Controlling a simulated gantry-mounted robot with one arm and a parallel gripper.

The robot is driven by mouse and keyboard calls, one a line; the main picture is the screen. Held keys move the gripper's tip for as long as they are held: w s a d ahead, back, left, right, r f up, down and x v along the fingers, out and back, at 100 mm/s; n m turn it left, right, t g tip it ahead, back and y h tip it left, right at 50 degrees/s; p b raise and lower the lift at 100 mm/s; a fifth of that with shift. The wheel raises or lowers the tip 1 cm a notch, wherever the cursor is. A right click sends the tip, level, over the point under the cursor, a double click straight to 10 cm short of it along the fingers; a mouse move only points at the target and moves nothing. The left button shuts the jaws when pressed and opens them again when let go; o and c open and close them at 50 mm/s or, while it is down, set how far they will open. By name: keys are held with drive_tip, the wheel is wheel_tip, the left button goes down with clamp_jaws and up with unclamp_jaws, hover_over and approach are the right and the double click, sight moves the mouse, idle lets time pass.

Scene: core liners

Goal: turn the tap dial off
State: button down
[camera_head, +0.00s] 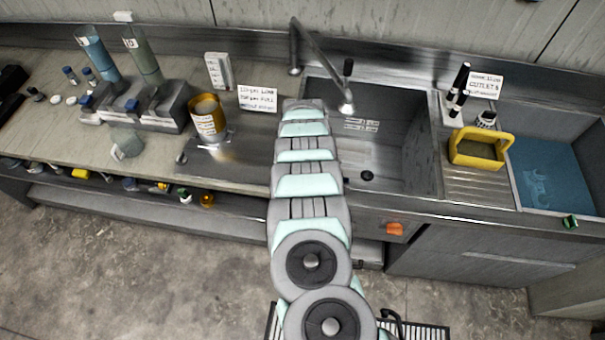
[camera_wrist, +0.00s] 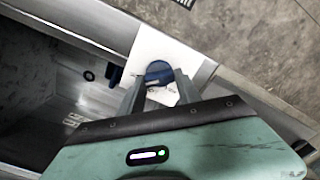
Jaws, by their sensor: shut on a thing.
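A round blue dial (camera_wrist: 158,71) sits on a white plate (camera_wrist: 150,45) on the front edge of the counter in the wrist view. My gripper (camera_wrist: 159,84) is shut on this dial, one finger on each side. In the head view my arm covers the gripper and the blue dial. The tap (camera_head: 346,104), a grey bent pipe, reaches over the sink (camera_head: 405,110). Whether water runs from it is too small to tell.
An orange knob (camera_head: 395,229) and a green knob (camera_head: 570,221) are on the counter front to the right. A yellow basket (camera_head: 482,158) stands right of the sink. An amber jug (camera_head: 208,117) stands on the left worktop. The floor in front is open.

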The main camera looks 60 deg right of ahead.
drive_tip(key=c, duration=0.8)
unclamp_jaws()
drive_tip(key=shift+c, duration=0.2)
drive_tip(key=shift+r, duration=0.1)
wheel_tip(320, 180, up, 11)
drive_tip(key=shift+f+b, duration=0.2)
drive_tip(key=shift+b, duration=0.1)
